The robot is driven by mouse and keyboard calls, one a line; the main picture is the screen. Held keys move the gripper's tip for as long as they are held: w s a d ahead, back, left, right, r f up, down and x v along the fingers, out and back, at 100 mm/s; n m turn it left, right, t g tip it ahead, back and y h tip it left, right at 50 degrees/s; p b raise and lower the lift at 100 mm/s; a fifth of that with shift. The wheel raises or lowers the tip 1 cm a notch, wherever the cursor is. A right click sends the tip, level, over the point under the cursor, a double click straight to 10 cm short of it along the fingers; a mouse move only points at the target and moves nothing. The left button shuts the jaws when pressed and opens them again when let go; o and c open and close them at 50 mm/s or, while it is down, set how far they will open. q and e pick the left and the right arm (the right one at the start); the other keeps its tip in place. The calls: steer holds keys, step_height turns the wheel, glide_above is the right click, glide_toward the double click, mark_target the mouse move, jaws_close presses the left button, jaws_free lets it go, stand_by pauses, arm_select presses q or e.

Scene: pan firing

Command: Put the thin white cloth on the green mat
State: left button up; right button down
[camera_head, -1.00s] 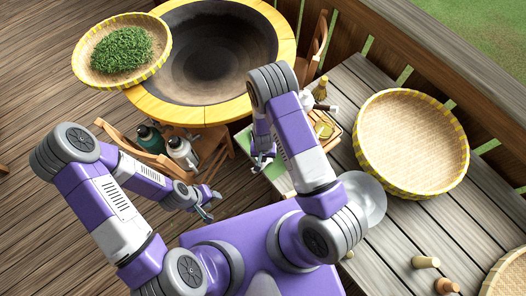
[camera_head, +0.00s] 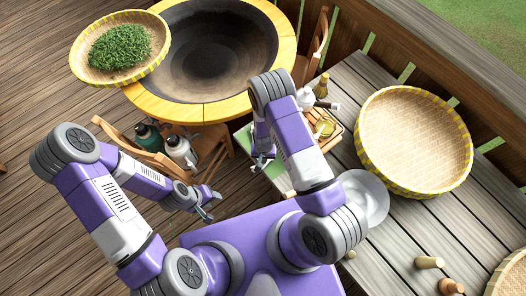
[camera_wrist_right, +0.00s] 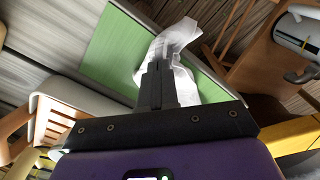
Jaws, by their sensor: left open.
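The green mat (camera_wrist_right: 118,48) lies on the table's edge in the right wrist view. In the head view, part of the mat (camera_head: 274,169) shows beside my right gripper (camera_head: 263,161). The thin white cloth (camera_wrist_right: 168,42) is crumpled and hangs around the fingertips of my right gripper (camera_wrist_right: 160,82), over the mat's edge. The fingers are close together and look shut on the cloth. In the head view I cannot make the cloth out behind my right arm. My left gripper (camera_head: 207,205) is open and empty, left of the table and away from the mat.
A wooden tray (camera_head: 328,140) with small tools and bottles stands beside the mat. A large woven basket (camera_head: 415,143) and a clear bowl (camera_head: 368,198) are further right. A chair (camera_head: 160,157) holding bottles and a big pan (camera_head: 205,55) stand left and behind.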

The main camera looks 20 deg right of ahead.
step_height(320, 180, down, 2)
steer(key=shift+f+b, duration=0.1)
steer(key=shift+b, duration=0.5)
arm_select(q)
steer(key=shift+f, duration=0.9)
arm_select(e)
steer(key=shift+r, duration=0.2)
arm_select(q)
step_height(320, 180, up, 6)
steer(key=p, duration=0.6)
arm_select(e)
step_height(320, 180, up, 9)
